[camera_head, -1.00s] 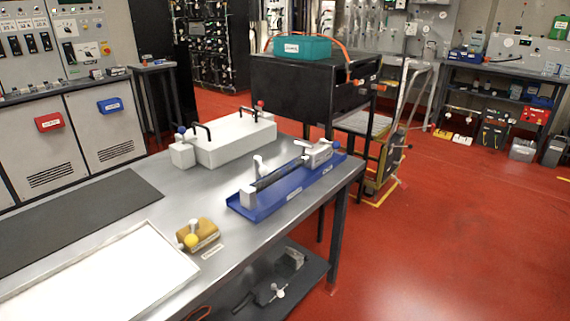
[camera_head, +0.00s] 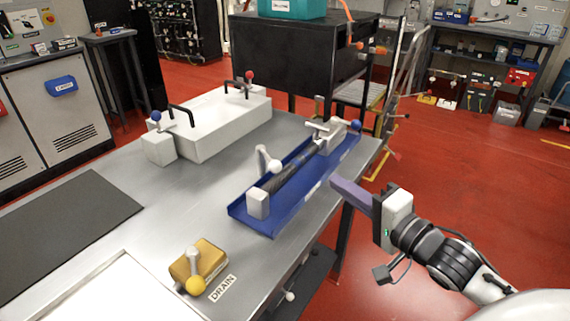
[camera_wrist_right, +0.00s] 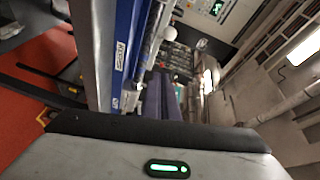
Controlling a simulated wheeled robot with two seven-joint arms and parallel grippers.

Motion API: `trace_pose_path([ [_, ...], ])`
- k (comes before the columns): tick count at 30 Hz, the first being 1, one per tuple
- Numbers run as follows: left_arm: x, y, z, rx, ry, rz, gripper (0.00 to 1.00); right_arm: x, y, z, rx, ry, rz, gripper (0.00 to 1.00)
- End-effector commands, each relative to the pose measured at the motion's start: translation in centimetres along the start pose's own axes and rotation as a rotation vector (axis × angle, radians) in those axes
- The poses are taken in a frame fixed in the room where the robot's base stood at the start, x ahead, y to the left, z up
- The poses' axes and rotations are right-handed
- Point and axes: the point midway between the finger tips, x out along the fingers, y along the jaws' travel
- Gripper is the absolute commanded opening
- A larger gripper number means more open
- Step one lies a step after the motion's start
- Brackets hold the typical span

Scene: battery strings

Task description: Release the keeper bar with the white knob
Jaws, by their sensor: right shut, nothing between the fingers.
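The blue tray (camera_head: 262,225) stands on the metal bench and holds a dark bar (camera_head: 295,180) running along it between pale blocks. A white-knobbed lever (camera_head: 267,158) stands upright beside the bar, on its left side. In the right wrist view a round white knob (camera_wrist_right: 201,44) shows beyond the tray (camera_wrist_right: 125,45); I cannot tell which lever it belongs to. My right gripper (camera_head: 336,184) has purple fingers, shut and empty, just right of the tray and apart from the lever. The fingers also show in the right wrist view (camera_wrist_right: 160,88). My left gripper is not in view.
A white T-handle (camera_head: 318,127) and a blue ball (camera_head: 356,125) sit at the tray's far end. A white box with black handles (camera_head: 215,130) stands at the back left. A yellow-knobbed block (camera_head: 198,262) sits near the front. Bench between them is clear.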

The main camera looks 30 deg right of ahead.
Motion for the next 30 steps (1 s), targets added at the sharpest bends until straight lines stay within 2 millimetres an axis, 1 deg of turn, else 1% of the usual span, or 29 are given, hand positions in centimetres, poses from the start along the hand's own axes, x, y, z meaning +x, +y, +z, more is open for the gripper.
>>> trace_pose_path([
  [1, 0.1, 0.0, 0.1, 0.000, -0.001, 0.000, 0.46, 0.1, -0.4, -0.1, 0.016, -0.001, -0.011, 0.00],
  [4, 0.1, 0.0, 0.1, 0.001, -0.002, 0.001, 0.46, 0.6, -0.8, -0.2, 0.034, -0.003, -0.020, 0.00],
  [8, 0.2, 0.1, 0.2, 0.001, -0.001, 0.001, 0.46, 2.1, -0.9, -0.2, 0.032, -0.002, -0.021, 0.00],
  [18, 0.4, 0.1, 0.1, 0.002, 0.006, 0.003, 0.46, 8.0, -1.0, -0.3, 0.031, 0.000, -0.020, 0.00],
  [23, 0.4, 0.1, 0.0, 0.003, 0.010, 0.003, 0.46, 10.4, -1.0, -0.2, 0.030, 0.000, -0.018, 0.00],
  [24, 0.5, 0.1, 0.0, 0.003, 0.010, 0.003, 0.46, 10.4, -0.9, 0.9, 0.036, -0.004, -0.018, 0.00],
  [27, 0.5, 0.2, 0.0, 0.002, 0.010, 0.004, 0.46, 10.7, -1.0, 2.2, 0.035, -0.002, -0.017, 0.00],
  [30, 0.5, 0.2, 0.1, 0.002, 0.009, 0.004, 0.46, 10.9, -0.9, 3.1, 0.034, -0.001, -0.015, 0.00],
])
